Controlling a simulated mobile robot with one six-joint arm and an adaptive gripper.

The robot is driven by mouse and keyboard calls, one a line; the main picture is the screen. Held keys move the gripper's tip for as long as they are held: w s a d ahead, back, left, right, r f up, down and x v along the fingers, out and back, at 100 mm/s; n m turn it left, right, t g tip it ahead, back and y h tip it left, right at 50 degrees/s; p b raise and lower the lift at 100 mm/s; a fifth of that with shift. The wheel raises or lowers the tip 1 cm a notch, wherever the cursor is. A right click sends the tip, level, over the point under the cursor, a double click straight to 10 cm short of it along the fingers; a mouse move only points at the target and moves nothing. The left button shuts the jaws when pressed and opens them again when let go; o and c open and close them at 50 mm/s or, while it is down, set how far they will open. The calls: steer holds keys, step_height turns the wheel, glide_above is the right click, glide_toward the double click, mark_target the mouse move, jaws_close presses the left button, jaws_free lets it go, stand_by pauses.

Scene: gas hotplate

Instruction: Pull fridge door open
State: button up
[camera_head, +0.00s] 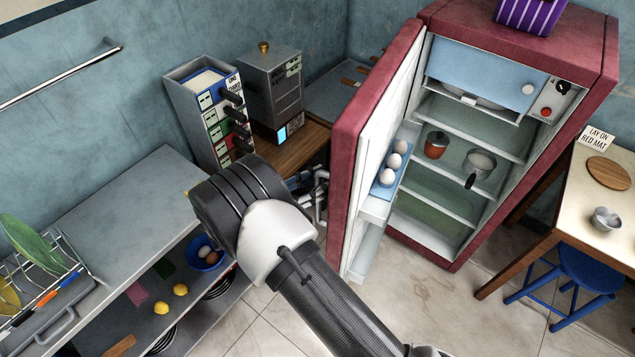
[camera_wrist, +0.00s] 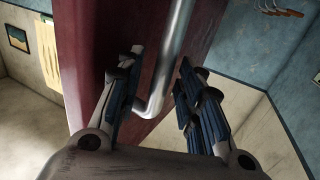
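The red fridge (camera_head: 590,85) stands at the back right with its door (camera_head: 345,165) swung wide open; the shelves inside show. In the wrist view the door's dark red outer face (camera_wrist: 95,40) fills the middle. Its metal bar handle (camera_wrist: 172,65) runs down between the two fingers of my gripper (camera_wrist: 160,85) and bends towards the door near the fingertips. The fingers are spread, with gaps visible beside the handle; I cannot tell whether one touches it. In the head view my gripper (camera_head: 308,184) is at the door's outer side, partly hidden by my arm.
Eggs (camera_head: 393,162) sit in the door rack; a red jar (camera_head: 436,145) and a pot (camera_head: 480,163) stand on a shelf. A grey counter (camera_head: 120,215) is left, a table (camera_head: 570,190) and blue stool (camera_head: 585,270) right. Tiled floor before the fridge is clear.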

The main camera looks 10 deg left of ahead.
steer(key=v, duration=1.2)
